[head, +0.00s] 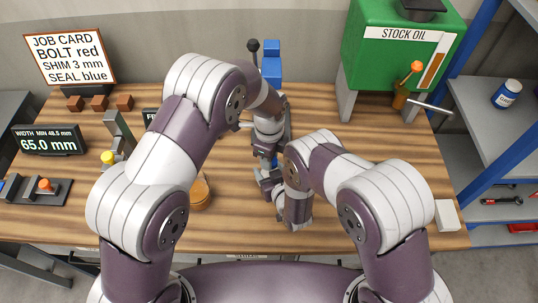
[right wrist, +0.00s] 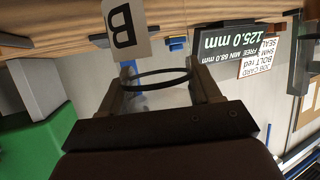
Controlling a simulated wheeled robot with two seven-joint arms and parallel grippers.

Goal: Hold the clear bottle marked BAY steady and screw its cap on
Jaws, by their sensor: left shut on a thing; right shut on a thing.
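My left gripper (head: 269,178) points down over the middle of the table. It is shut, but what it grips is hidden by the arms in the head view. My right gripper (head: 296,218) is just right of it and lower in the picture. In the right wrist view my right gripper (right wrist: 158,85) is shut on a see-through body with a dark ring, which looks like the clear bottle (right wrist: 152,101). No BAY mark can be read on it. I cannot make out the cap in either view.
An amber round jar (head: 200,194) stands left of the grippers. A green stock oil tank (head: 390,65) stands at the back right, and a white block (head: 447,215) lies at the right edge.

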